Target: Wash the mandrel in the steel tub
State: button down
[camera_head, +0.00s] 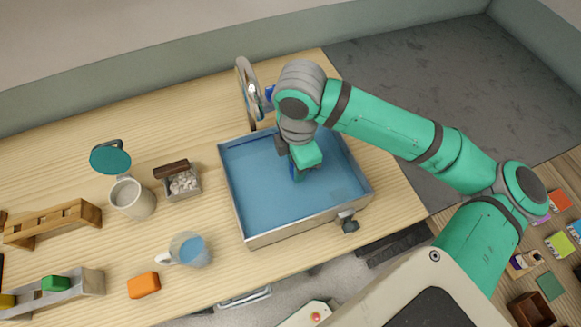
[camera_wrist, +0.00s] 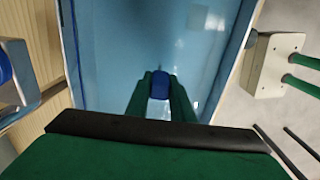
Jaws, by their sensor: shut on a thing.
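The steel tub (camera_head: 290,231) stands on the wooden table and holds blue water (camera_head: 262,190); its wall also shows in the wrist view (camera_wrist: 73,50). My gripper (camera_head: 298,174) points down over the middle of the tub. In the wrist view its green fingers (camera_wrist: 161,84) are closed on a blue piece (camera_wrist: 159,88), which appears to be the mandrel's handle. The mandrel's lower part is hidden by the gripper and the water, so I cannot tell how deep it reaches.
A curved metal tap (camera_head: 243,85) rises behind the tub, and a valve (camera_head: 348,222) juts from its front. To the left are a beige mug (camera_head: 133,202), a pebble box (camera_head: 183,185), a glass jug (camera_head: 190,250), an orange block (camera_head: 144,285) and a wooden rack (camera_head: 52,224).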

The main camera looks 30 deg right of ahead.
jog(key=shift+s+d, duration=0.25)
jog(key=shift+d, duration=0.95)
dwell(1.4)
notch_tip(320, 180, up, 11)
dwell(1.0)
dwell(0.4)
jog(key=shift+r, duration=2.5)
